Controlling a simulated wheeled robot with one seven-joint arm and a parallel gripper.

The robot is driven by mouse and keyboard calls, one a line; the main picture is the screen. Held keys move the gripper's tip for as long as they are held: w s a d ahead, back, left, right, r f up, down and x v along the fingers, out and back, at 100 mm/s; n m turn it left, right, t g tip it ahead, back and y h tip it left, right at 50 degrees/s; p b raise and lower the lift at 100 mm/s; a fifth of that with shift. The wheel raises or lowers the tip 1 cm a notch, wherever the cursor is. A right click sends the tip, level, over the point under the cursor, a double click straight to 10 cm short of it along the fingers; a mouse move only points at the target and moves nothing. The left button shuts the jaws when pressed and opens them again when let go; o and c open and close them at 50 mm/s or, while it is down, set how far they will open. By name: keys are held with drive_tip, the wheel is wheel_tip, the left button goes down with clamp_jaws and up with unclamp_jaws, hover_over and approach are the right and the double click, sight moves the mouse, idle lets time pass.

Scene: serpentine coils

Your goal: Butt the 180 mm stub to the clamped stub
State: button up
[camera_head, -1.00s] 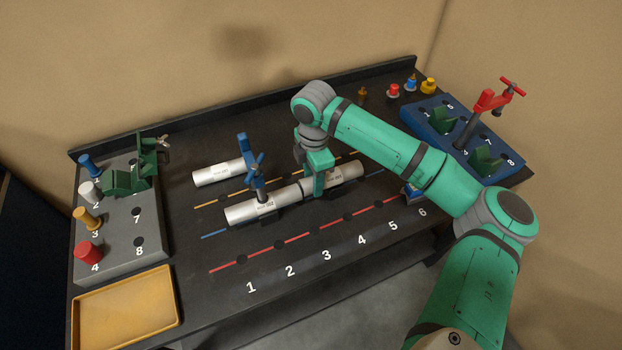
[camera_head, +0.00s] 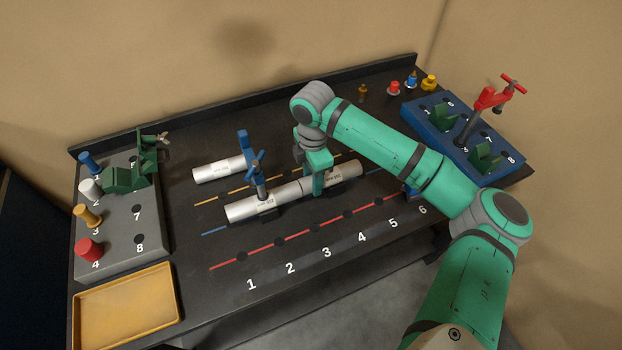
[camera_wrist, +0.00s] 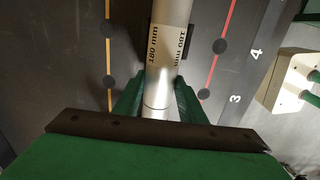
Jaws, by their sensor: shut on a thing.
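The clamped stub (camera_head: 240,210) is a silver cylinder lying along the middle of the bench, with a blue clamp (camera_head: 256,175) standing over it. A seam shows across the cylinder close to the fingers.
Another silver stub (camera_head: 218,169) lies behind, at left. A grey block (camera_head: 118,235) with colored pegs and green cradles stands left, an orange tray (camera_head: 125,305) at front left. A blue block (camera_head: 455,120) with a red clamp (camera_head: 489,98) stands right. The numbered front strip is clear.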

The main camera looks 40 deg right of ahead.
drive_tip(key=shift+a, duration=0.25)
idle(0.3)
drive_tip(key=o, duration=1.4)
drive_tip(key=shift+o, duration=0.3)
drive_tip(key=shift+r, duration=0.1)
drive_tip(key=r, duration=0.9)
drive_tip(key=shift+w+r, duration=0.2)
drive_tip(key=shift+r, duration=0.15)
drive_tip(key=shift+s+r, duration=0.2)
drive_tip(key=shift+r, duration=0.3)
